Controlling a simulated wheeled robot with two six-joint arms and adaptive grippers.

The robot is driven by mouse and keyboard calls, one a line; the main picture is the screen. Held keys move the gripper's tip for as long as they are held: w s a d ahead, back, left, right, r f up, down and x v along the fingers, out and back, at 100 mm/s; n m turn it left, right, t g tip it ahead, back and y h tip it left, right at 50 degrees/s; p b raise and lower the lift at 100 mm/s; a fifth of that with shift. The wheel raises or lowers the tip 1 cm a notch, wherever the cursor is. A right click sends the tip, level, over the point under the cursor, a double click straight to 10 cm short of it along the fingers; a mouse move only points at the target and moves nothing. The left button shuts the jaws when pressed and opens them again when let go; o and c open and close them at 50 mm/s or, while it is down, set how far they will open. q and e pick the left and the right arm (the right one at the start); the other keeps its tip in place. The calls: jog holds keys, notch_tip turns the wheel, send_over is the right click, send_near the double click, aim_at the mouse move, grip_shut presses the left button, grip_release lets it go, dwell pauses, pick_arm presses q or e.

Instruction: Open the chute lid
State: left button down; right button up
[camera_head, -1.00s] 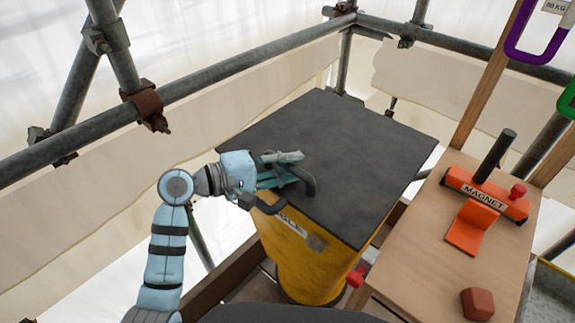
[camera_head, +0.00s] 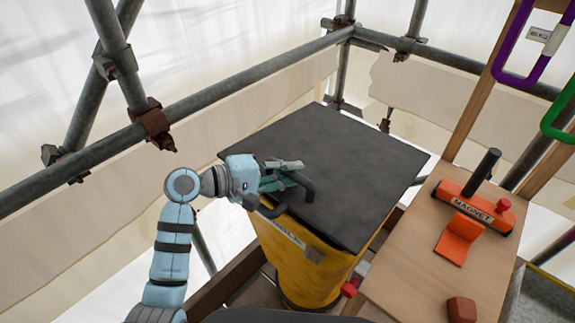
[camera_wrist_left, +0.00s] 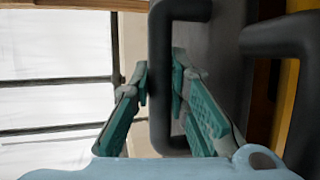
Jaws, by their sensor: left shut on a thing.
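The chute lid (camera_head: 340,165) is a flat dark grey square plate on top of the yellow chute (camera_head: 295,260) in the head view. It looks closed, lying over the chute's mouth. A black bar handle (camera_head: 307,190) stands at the lid's near left edge. My left gripper (camera_head: 285,178) is shut on this handle. In the left wrist view, the teal fingers (camera_wrist_left: 162,88) are on either side of the handle's bar (camera_wrist_left: 160,50). A second black handle (camera_wrist_left: 280,38) is beside it, by the yellow wall. My right gripper is out of view.
A wooden bench (camera_head: 410,275) at the right holds an orange magnet tool (camera_head: 473,207) and a red block (camera_head: 461,309). Purple (camera_head: 512,65) and green (camera_head: 563,120) loops hang above it. Scaffold rails (camera_head: 240,92) run behind the lid.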

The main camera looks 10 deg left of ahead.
pick_arm(q)
jog(key=w+d+r+g+y+p, duration=0.2)
jog(key=w+r+p, duration=0.1)
jog(key=r+p, duration=0.5)
jog(key=w+d+r+n+g+y+p, duration=0.1)
jog(key=w+d+r+g+y+p, duration=0.1)
jog(key=r+p, duration=0.7)
jog(key=shift+w+d+r+n+p, duration=0.3)
jog(key=shift+w+d+p, duration=0.45)
jog(key=shift+w+p, duration=0.55)
jog(key=shift+f, duration=0.1)
